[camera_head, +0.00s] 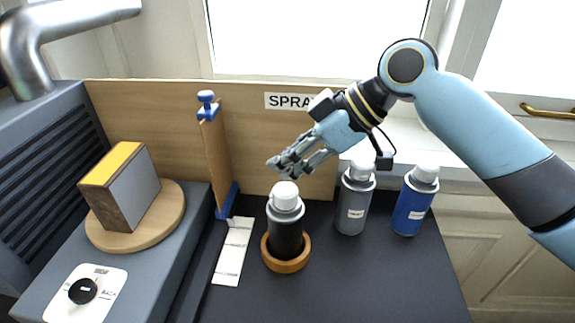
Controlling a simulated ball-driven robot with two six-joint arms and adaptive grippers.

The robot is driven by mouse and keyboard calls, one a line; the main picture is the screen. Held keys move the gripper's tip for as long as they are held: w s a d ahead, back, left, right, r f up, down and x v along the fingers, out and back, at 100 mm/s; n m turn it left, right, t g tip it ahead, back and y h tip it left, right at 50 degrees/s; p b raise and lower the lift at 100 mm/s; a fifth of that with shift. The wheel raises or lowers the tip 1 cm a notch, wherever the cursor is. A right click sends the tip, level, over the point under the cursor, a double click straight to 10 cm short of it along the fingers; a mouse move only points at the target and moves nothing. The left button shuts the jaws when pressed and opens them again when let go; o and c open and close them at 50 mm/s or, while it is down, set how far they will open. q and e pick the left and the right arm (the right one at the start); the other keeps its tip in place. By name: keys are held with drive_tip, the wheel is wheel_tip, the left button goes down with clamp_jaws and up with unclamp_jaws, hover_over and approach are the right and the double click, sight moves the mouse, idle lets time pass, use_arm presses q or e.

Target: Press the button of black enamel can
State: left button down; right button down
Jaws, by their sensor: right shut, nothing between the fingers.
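The black enamel can (286,236) stands upright in a round wooden ring (285,265) on the dark tabletop. It has a grey shoulder and a white cap (285,195) on top, which is taken to be its button. My right gripper (277,168) comes in from the upper right, and its fingers are shut and empty. In the picture, the fingertips show just above the white cap, with a small gap between them. I cannot tell the exact depth between them. My left gripper is not in view.
A grey can (352,205) and a blue can (412,208) stand to the right. A wooden divider (217,160) with blue clamps and a paper strip (233,252) are to the left. A yellow-topped block (125,187) sits on a round board (165,228). The front right tabletop is clear.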

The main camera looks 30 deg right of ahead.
sight(281, 187)
drive_tip(key=shift+d+f, duration=0.1)
drive_tip(key=shift+f, duration=0.75)
drive_tip(key=shift+f, duration=0.1)
drive_tip(key=shift+s+f+b, duration=0.1)
drive_tip(key=shift+f+b, duration=0.45)
drive_tip(key=shift+f, duration=0.4)
drive_tip(key=shift+s, duration=0.15)
